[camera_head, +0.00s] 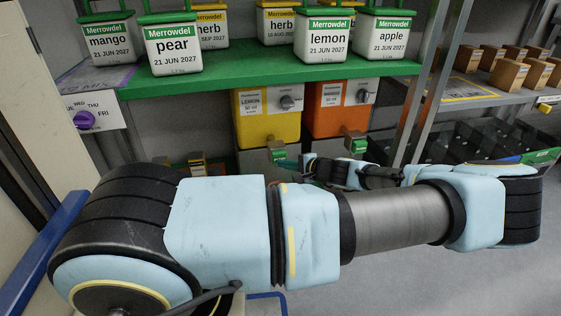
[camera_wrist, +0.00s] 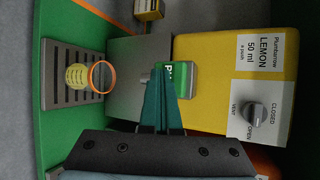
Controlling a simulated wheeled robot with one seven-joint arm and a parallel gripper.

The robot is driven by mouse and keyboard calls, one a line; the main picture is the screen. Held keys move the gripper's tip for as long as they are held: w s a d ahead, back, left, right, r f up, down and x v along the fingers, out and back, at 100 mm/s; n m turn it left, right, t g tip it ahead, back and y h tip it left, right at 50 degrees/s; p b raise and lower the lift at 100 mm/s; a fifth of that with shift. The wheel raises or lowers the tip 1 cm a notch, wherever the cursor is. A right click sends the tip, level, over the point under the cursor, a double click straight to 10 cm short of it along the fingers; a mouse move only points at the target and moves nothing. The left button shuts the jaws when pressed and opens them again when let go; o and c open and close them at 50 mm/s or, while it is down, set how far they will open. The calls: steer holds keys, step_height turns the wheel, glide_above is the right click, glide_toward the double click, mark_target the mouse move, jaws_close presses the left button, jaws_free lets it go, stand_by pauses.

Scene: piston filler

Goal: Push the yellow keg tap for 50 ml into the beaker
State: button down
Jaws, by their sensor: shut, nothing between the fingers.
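The yellow keg (camera_head: 268,118) stands under the green shelf; in the wrist view, turned sideways, its front (camera_wrist: 205,110) carries a LEMON 50 ml label and a grey knob. Its tap has a green push piece (camera_wrist: 180,79) on a grey block. My gripper (camera_wrist: 158,76) is shut and empty, its teal fingertips over the push piece's edge; whether they touch it I cannot tell. In the wrist view the beaker (camera_wrist: 98,77), with an orange rim and yellow in its lower part, stands on the dark drip grate (camera_wrist: 72,52) below the tap. My arm hides the beaker in the head view.
An orange keg (camera_head: 335,120) stands close on the right of the yellow one. Labelled tubs, including a lemon one (camera_head: 322,40), stand on the green shelf (camera_head: 240,78) above. A metal post (camera_head: 425,90) rises right of the kegs.

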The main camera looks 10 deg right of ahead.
steer(key=shift+s, duration=0.15)
steer(key=shift+s+d+p, duration=0.1)
steer(key=shift+s+p, duration=0.2)
steer(key=shift+s, duration=0.65)
steer(key=shift+s, duration=0.1)
steer(key=s, duration=0.1)
steer(key=s+p, duration=0.1)
steer(key=s, duration=0.2)
steer(key=shift+s+d, duration=0.3)
steer(key=shift+s, duration=0.1)
stand_by(0.9)
